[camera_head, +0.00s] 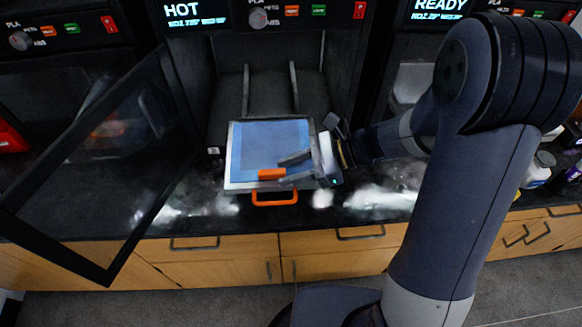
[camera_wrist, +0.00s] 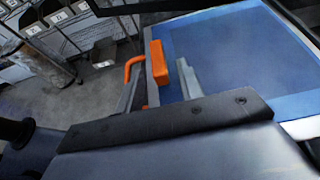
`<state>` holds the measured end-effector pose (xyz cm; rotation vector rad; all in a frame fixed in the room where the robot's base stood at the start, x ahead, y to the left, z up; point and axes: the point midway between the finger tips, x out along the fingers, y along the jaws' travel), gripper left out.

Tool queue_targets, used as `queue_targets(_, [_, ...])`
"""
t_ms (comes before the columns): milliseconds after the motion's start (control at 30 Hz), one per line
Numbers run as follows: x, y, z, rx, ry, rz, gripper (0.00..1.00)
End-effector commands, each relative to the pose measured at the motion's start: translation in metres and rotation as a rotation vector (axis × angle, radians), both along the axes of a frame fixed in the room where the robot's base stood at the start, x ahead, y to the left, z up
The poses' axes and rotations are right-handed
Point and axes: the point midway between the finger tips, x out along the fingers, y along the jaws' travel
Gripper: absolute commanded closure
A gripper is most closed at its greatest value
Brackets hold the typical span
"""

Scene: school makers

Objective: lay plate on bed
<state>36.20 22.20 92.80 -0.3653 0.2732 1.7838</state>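The blue plate (camera_head: 265,145) with an orange grip tab (camera_head: 271,174) lies flat over the pale bed (camera_head: 231,172), whose rim shows around it. I cannot tell whether it rests fully on the bed. An orange handle loop (camera_head: 274,201) sticks out at the bed's front. My gripper (camera_head: 284,170) reaches in from the right, low at the tab. In the wrist view its two fingers are apart, with the orange tab (camera_wrist: 157,65) between them and gaps visible beside it. The blue plate (camera_wrist: 225,60) fills the upper right there.
The printer's dark glass door (camera_head: 105,150) stands open on the left. Two rails (camera_head: 293,87) run back into the chamber. A black counter (camera_head: 375,195) with pale glare lies in front, above wooden drawers (camera_head: 200,265). More printers stand on both sides.

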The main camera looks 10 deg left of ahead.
Motion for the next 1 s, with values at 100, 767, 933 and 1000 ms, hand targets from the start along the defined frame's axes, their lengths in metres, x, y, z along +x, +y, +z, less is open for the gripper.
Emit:
queue_targets(100, [0.0,0.0,0.0,0.0,0.0,0.0,0.64])
queue_targets(767, [0.02,-0.079,0.037,0.0,-0.003,-0.005,0.64])
queue_targets(933, [0.025,-0.099,0.046,0.0,-0.001,-0.004,0.64])
queue_targets(1000, [0.025,-0.104,0.048,0.0,0.001,-0.001,0.64])
